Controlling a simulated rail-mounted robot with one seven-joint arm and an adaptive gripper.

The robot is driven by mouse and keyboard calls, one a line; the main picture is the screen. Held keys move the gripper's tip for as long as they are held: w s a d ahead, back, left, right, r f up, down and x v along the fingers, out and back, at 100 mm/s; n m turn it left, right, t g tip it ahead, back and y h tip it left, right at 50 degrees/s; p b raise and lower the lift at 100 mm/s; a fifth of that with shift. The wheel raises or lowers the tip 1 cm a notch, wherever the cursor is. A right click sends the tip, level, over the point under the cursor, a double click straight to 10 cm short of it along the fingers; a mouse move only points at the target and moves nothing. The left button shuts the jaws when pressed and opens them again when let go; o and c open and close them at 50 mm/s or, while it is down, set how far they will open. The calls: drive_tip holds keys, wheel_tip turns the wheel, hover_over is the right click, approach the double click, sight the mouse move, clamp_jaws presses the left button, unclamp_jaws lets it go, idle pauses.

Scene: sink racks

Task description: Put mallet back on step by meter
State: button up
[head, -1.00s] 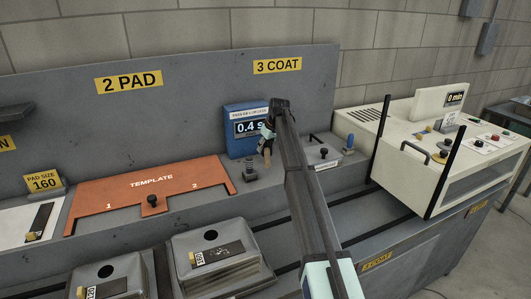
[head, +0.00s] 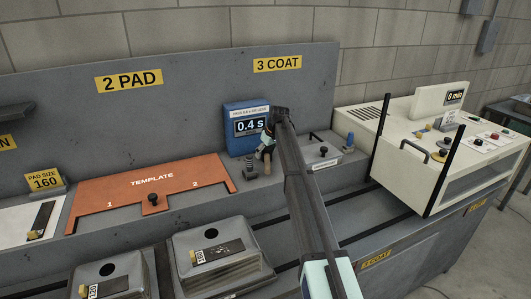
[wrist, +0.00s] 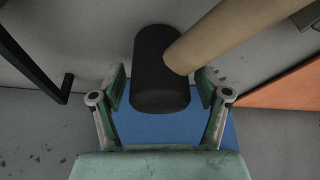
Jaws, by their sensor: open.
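The mallet (wrist: 160,72) has a black cylindrical head and a pale wooden handle (wrist: 235,35) running to the upper right in the wrist view. Its head lies between the two fingers of my gripper (wrist: 162,90), with narrow gaps on both sides. The fingers are open. In the head view my gripper (head: 265,147) is just in front of the blue meter (head: 246,124), which reads 0.4 s. The tan handle end (head: 267,168) shows below the gripper, over the grey step (head: 230,182). My arm hides the mallet's head there. Whether the mallet touches the step is unclear.
A dark knob (head: 249,167) stands left of the handle. The orange template board (head: 150,183) is further left. A small grey box with a black knob (head: 323,151) and a cream machine (head: 440,150) are to the right.

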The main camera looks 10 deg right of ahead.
drive_tip(key=shift+r, duration=0.15)
drive_tip(key=b+v, duration=0.2)
drive_tip(key=v, duration=1)
drive_tip(key=shift+b, duration=0.4)
